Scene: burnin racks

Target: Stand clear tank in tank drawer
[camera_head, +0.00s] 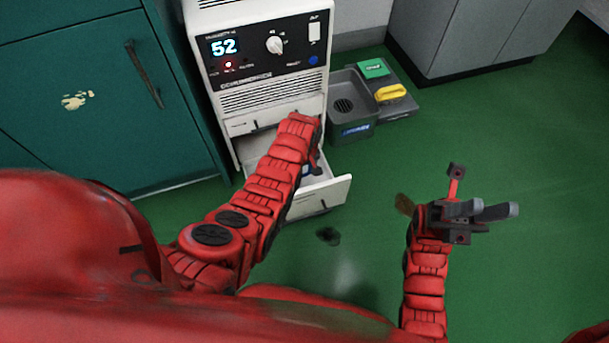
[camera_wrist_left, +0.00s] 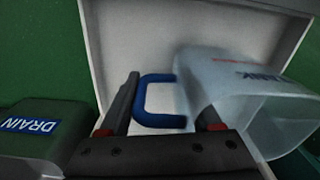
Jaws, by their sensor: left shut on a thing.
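The clear tank (camera_wrist_left: 235,85), with its blue handle (camera_wrist_left: 142,100) and a "TANK" label, is in the left wrist view. It is tilted in that picture, inside or just over the white tank drawer (camera_wrist_left: 105,40). I cannot tell whether it touches the drawer floor. My left gripper (camera_wrist_left: 165,115) is shut on the tank by its handle. In the head view the drawer (camera_head: 325,198) is pulled out at the bottom of the white machine, and my left arm hides most of the tank. My right gripper (camera_head: 498,209) is open and empty over the green floor.
The white machine (camera_head: 270,85) shows 52 on its display. A grey drain bin (camera_head: 352,105) stands right of it, beside a tray with a green block (camera_head: 373,68) and a yellow thing (camera_head: 390,92). Teal cabinets (camera_head: 80,100) stand left. The floor at right is clear.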

